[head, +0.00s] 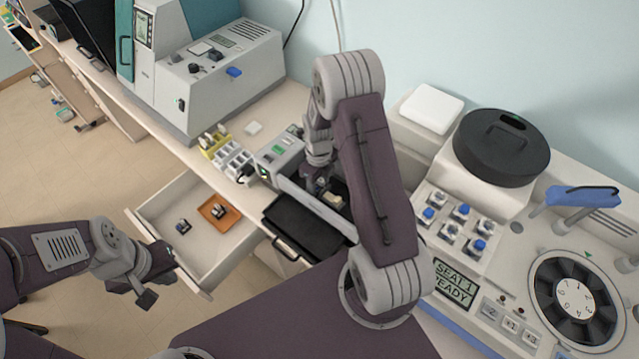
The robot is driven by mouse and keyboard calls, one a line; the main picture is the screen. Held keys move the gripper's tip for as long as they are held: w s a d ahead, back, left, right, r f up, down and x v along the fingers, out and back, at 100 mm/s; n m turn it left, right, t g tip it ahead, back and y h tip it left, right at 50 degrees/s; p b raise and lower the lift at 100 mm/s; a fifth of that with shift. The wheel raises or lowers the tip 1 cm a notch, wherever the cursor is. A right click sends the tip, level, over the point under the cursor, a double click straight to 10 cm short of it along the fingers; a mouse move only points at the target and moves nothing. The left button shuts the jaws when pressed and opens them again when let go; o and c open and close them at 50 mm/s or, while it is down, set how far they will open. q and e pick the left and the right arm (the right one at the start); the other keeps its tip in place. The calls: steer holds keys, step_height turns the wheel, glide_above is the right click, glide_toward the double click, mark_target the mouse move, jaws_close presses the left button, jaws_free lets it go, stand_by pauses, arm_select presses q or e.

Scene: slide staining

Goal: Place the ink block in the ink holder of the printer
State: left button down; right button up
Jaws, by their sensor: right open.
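The likely printer is a small grey machine (281,150) with a green screen, on the bench at centre. A black tray (300,226) sits in front of it. My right gripper (322,188) is open, low over the machine's right end and partly hidden by my arm. A small pale block (333,201) lies just below it; I cannot tell if they touch. Two small dark-and-white blocks are in the open drawer: one (183,226) on its floor, one (218,211) on an orange tray. I cannot tell which is the ink block. My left gripper (157,278) is empty, fingers apart, by the drawer's front.
The open drawer (157,212) juts out from the bench. Yellow and white racks (228,157) stand left of the small machine. A large grey machine (215,75) is behind. At right are blue-capped bottles (460,211), a black lid (500,146) and a round carousel (574,300).

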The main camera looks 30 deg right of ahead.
mark_target(319, 181)
arm_select(q)
steer(key=shift+f, duration=0.2)
arm_select(e)
steer(key=shift+s+a+f, duration=0.15)
steer(key=shift+s+f, duration=0.3)
steer(key=shift+f, duration=0.1)
steer(key=shift+r, duration=0.1)
steer(key=r, duration=0.1)
steer(key=w+r, duration=0.1)
steer(key=r, duration=0.1)
steer(key=shift+w, duration=0.25)
arm_select(q)
steer(key=shift+w+f, duration=0.35)
steer(key=shift+w, duration=0.15)
arm_select(e)
step_height(319, 181, up, 10)
steer(key=shift+s, duration=0.15)
arm_select(q)
steer(key=shift+s+d, duration=0.1)
arm_select(e)
steer(key=s+a+n, duration=0.3)
steer(key=s+n, duration=0.3)
steer(key=n, duration=0.9)
steer(key=s+a+n+t, duration=0.1)
steer(key=s+a+n, duration=0.3)
steer(key=n, duration=1.2)
steer(key=s, duration=0.2)
steer(key=shift+s+f, duration=0.2)
steer(key=shift+s, duration=0.2)
